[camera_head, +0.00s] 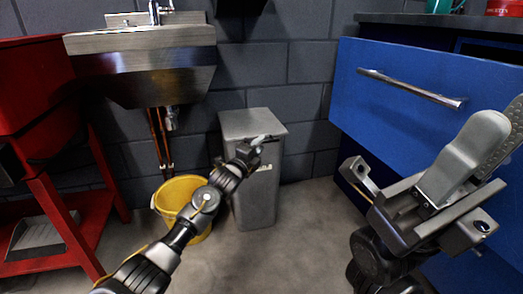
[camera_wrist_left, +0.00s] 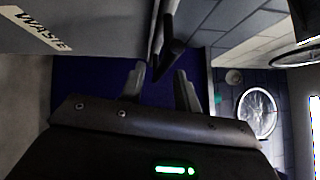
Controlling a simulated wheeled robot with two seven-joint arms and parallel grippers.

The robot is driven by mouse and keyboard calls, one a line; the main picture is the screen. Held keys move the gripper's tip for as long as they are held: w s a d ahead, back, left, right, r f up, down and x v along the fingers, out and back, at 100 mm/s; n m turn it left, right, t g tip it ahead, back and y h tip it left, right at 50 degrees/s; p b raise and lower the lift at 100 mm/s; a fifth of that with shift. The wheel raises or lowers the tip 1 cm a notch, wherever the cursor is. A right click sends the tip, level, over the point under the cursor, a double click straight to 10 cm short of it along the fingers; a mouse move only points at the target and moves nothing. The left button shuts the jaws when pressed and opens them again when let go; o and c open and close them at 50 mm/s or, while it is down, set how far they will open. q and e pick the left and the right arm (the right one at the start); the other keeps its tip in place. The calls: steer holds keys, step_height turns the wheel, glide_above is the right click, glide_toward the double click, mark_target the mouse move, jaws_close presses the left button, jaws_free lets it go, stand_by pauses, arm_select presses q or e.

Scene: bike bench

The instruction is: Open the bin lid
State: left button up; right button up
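The bin (camera_head: 258,195) is a tall grey metal box against the back wall, with its flat lid (camera_head: 250,121) down. My left gripper (camera_head: 262,141) is at the lid's front right edge; I cannot tell whether it touches. In the left wrist view the bin's front (camera_wrist_left: 95,25) bears a "WASTE" label, and a dark bar (camera_wrist_left: 168,40) at the lid lies just beyond my fingertips. The left fingers (camera_wrist_left: 160,82) stand apart with nothing seen between them. My right gripper (camera_head: 492,130) is open and empty in front of the blue drawers.
A yellow bucket (camera_head: 178,193) stands left of the bin, partly behind my left arm. A metal sink (camera_head: 145,65) hangs above it. A red cart (camera_head: 40,100) is at far left, and a blue drawer front (camera_head: 420,110) with a silver handle is at right. Floor before the bin is clear.

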arm_select(q)
steer(key=shift+b+x, duration=0.45)
steer(key=shift+x, duration=0.8)
jaws_close()
